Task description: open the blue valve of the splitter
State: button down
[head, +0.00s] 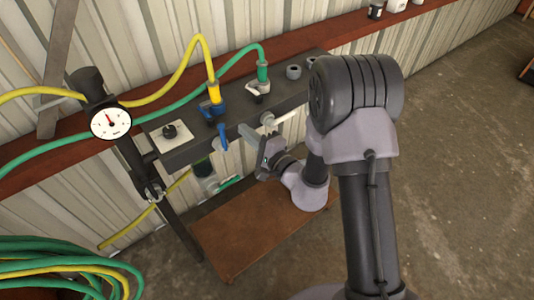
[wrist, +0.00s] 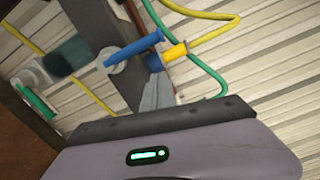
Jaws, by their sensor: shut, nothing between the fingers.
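The splitter is a dark grey bar (head: 185,152) on the wall with hose outlets along it. The blue valve lever (head: 222,137) points down at its front, below the yellow hose's blue and yellow coupling (head: 213,98). In the wrist view the blue lever (wrist: 133,51) sticks out from a round grey boss, and the coupling (wrist: 175,52) shows behind it. My gripper (head: 247,137) is shut and empty, just right of the lever. In the wrist view its fingers (wrist: 156,93) point up below the lever; I cannot tell if they touch it.
A round gauge (head: 110,122) stands at the splitter's left end. A second outlet holds a green hose coupling (head: 262,74) with a pale lever. A brown board (head: 255,225) lies below the splitter. Coiled hoses (head: 55,268) fill the lower left. Concrete floor is free at right.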

jog(key=v, duration=1)
jog(key=shift+d, duration=0.3)
jog(key=shift+w, duration=0.1)
